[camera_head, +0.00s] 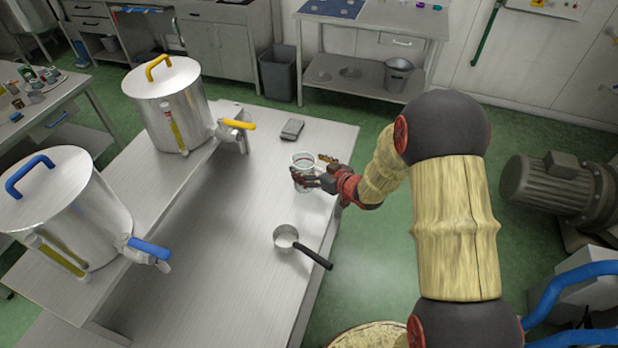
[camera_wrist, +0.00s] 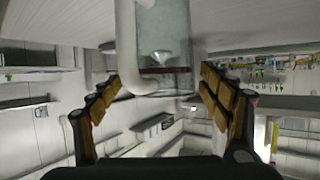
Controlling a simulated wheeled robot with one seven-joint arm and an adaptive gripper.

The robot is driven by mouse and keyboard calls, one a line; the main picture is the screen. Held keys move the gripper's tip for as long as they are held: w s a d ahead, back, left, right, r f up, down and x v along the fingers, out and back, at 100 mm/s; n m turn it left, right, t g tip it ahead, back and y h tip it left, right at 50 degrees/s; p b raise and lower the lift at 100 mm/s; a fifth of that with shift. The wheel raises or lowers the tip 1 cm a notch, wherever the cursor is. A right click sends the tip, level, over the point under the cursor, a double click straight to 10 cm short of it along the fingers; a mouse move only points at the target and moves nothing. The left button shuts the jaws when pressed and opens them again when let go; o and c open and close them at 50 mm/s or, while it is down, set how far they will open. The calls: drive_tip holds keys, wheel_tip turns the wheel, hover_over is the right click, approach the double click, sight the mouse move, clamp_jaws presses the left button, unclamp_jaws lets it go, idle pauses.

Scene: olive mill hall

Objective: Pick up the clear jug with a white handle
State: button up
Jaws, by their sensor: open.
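The clear jug (camera_head: 302,160) stands upright on the steel table near its right edge. My gripper (camera_head: 309,176) is at the jug from the right, with its fingers overlapping the jug in this view. In the wrist view the jug (camera_wrist: 168,40) shows at the top centre, with its white handle (camera_wrist: 127,50) on its left side. My gripper's fingers (camera_wrist: 160,76) are spread, one on each side of the jug and handle, with visible gaps. Contact cannot be made out. The handle is not clear in the head view.
A small saucepan (camera_head: 286,237) with a dark handle stands nearer on the steel table (camera_head: 215,235). A grey flat object (camera_head: 292,129) lies behind the jug. Two steel tanks, one with yellow fittings (camera_head: 170,105) and one with blue (camera_head: 65,210), stand on the raised shelf at left.

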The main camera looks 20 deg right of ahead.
sight(298, 160)
drive_tip(key=x, duration=0.2)
drive_tip(key=b+x, duration=0.1)
drive_tip(key=x, duration=0.1)
drive_tip(key=shift+w+a, duration=0.3)
drive_tip(key=shift+a, duration=0.15)
drive_tip(key=shift+c, duration=0.5)
drive_tip(key=c, duration=1.1)
drive_tip(key=shift+r, duration=0.15)
drive_tip(key=shift+c, duration=0.5)
